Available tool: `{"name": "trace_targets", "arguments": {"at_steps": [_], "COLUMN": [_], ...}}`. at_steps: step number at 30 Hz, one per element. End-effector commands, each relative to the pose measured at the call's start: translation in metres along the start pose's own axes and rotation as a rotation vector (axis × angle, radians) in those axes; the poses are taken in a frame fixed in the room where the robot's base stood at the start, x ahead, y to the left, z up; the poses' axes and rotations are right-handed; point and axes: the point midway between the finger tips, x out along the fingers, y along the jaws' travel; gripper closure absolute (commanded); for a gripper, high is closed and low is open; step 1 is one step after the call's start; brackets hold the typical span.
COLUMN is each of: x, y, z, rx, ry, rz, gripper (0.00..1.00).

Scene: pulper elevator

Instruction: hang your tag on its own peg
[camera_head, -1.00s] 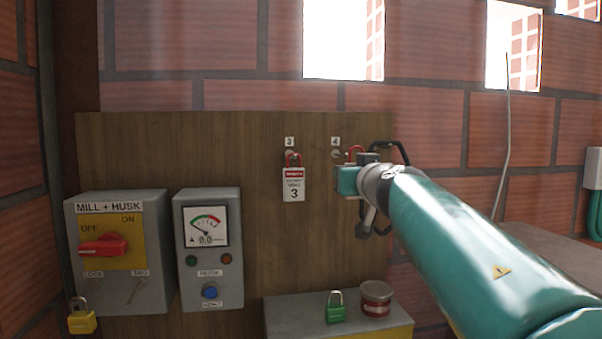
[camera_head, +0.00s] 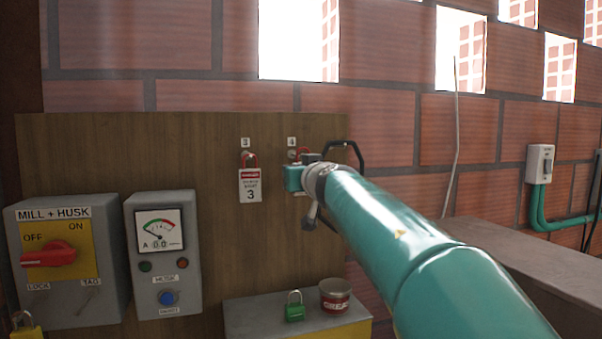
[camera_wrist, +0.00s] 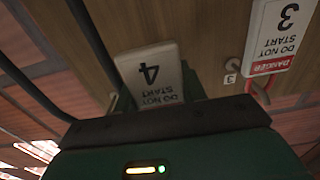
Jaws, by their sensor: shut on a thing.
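My gripper (camera_head: 291,178) is at the wooden board, just below the peg labelled 4 (camera_head: 291,154). It is shut on a white tag marked 4 and DO NOT START (camera_wrist: 150,76), which shows upside down in the wrist view. In the head view my gripper hides the tag's face. Another tag, marked 3 (camera_head: 250,186), hangs from the peg labelled 3 to the left. It also shows in the wrist view (camera_wrist: 280,32).
The board (camera_head: 120,150) carries a MILL + HUSK switch box (camera_head: 65,250) and a meter box (camera_head: 163,255) at left. Below, a grey box top (camera_head: 255,318) holds a green padlock (camera_head: 294,308) and a round tin (camera_head: 335,296). A bench (camera_head: 520,265) stands at right.

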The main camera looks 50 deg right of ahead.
Motion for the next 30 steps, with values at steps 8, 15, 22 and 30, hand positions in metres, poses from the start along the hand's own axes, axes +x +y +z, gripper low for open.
{"name": "trace_targets", "arguments": {"at_steps": [8,15,22,30], "x": [0.015,0.022,0.023,0.022], "y": [-0.002,-0.001,-0.001,0.000], "z": [0.004,0.009,0.011,0.010], "rx": [0.000,0.000,0.000,0.000], "ry": [-0.002,-0.001,0.000,0.000], "rz": [-0.002,0.000,0.000,0.000], "gripper": [0.81,0.81,0.81,0.81]}}
